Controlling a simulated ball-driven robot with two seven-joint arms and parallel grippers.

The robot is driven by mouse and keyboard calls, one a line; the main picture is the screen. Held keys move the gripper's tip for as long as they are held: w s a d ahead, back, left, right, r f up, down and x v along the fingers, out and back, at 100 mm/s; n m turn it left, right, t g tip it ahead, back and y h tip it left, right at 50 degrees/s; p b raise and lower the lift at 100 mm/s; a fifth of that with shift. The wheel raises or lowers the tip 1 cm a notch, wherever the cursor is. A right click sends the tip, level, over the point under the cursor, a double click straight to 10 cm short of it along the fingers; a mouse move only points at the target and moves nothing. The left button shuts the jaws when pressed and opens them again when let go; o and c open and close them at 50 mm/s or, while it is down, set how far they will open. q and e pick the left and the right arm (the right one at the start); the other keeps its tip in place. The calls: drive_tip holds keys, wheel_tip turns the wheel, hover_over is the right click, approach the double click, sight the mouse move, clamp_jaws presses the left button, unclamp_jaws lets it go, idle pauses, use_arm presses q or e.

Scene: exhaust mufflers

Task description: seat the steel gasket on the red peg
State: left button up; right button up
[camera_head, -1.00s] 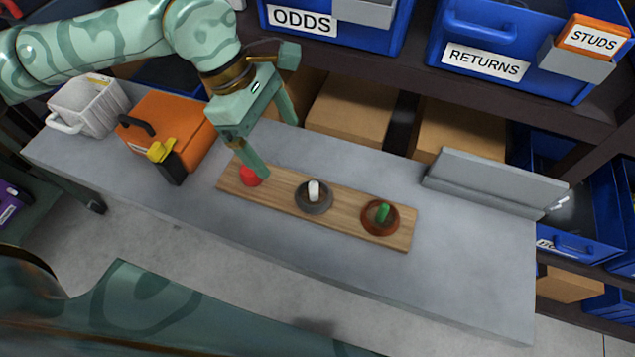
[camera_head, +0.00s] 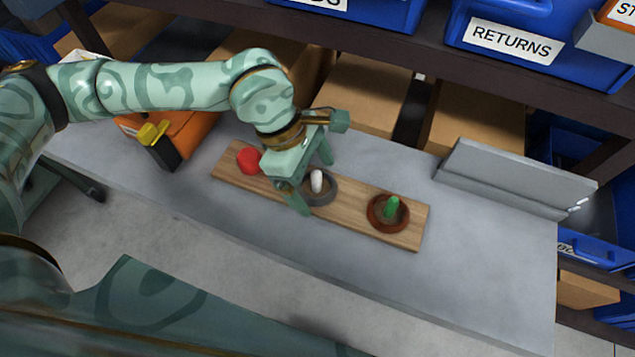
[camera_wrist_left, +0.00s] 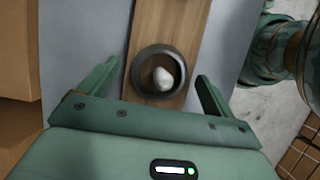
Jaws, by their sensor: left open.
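The steel gasket (camera_head: 328,200), a dark grey ring, lies around the white peg (camera_head: 316,180) in the middle of the wooden board (camera_head: 348,215). The red peg (camera_head: 249,160) stands bare at the board's left end. My left gripper (camera_head: 312,181) is open above the gasket, a finger on either side of it, and partly hides its left edge. In the left wrist view the gasket (camera_wrist_left: 138,72) and white peg (camera_wrist_left: 162,79) show between the spread fingers, with nothing gripped; contact cannot be told. My right gripper is out of view.
A copper-brown ring (camera_head: 375,219) lies around the green peg (camera_head: 391,207) at the board's right end. An orange case (camera_head: 190,135) stands left of the board, a grey ledge (camera_head: 515,180) at the back right. The grey bench (camera_head: 470,265) is clear at front right.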

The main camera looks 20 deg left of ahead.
use_arm(q)
drive_tip(key=shift+r, duration=0.1)
drive_tip(key=c, duration=1.1)
drive_tip(key=shift+o, duration=0.2)
